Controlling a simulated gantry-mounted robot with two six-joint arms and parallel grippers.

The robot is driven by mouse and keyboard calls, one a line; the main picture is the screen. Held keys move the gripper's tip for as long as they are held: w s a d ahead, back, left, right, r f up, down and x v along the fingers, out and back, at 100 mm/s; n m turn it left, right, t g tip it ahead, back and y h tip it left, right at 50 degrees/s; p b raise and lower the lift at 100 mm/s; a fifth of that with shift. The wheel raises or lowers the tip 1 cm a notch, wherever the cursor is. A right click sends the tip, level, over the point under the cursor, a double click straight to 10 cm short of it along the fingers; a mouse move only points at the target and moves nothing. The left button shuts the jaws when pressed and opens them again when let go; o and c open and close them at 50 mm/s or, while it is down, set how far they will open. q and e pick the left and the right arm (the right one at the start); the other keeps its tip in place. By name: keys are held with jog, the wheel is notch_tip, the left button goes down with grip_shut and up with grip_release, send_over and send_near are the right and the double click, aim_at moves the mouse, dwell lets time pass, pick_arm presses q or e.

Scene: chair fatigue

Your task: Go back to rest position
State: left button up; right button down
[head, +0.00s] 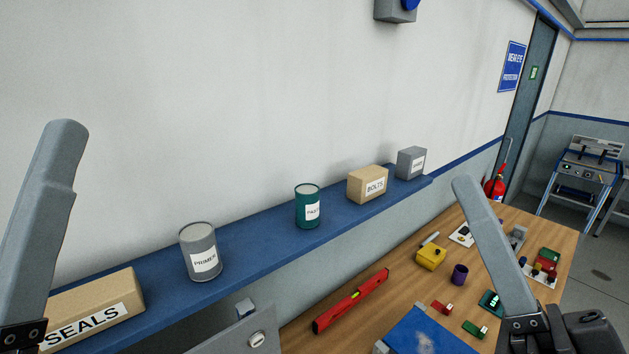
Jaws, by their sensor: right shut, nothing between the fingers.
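My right gripper (468,192) points up in front of the wooden table at the right. Its long grey fingers appear as one bar, shut and empty. My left gripper (65,135) stands at the left edge of the view, in front of the wall and the shelf's left end. Only one grey finger of it shows clearly, so its opening cannot be made out. Neither gripper visibly holds a thing.
A blue shelf (262,250) bears a SEALS box (110,295), PRIMER can (203,262), green can (301,208), BOLTS box (362,187) and grey box (405,163). On the table (395,296) lie a red level (350,302), yellow block (431,257), purple cup (460,274) and blue panel (425,335).

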jog(key=s+d+r+n+t+h, duration=0.2)
jog(key=s+d+r+t+h, duration=0.1)
jog(key=s+d+r+h, duration=0.3)
notch_tip(320, 180, up, 12)
jog(key=w+n+h+p, duration=0.1)
jog(key=p, duration=1.2)
jog(key=shift+w+a+r+n, duration=0.15)
jog(key=shift+w+n, duration=0.15)
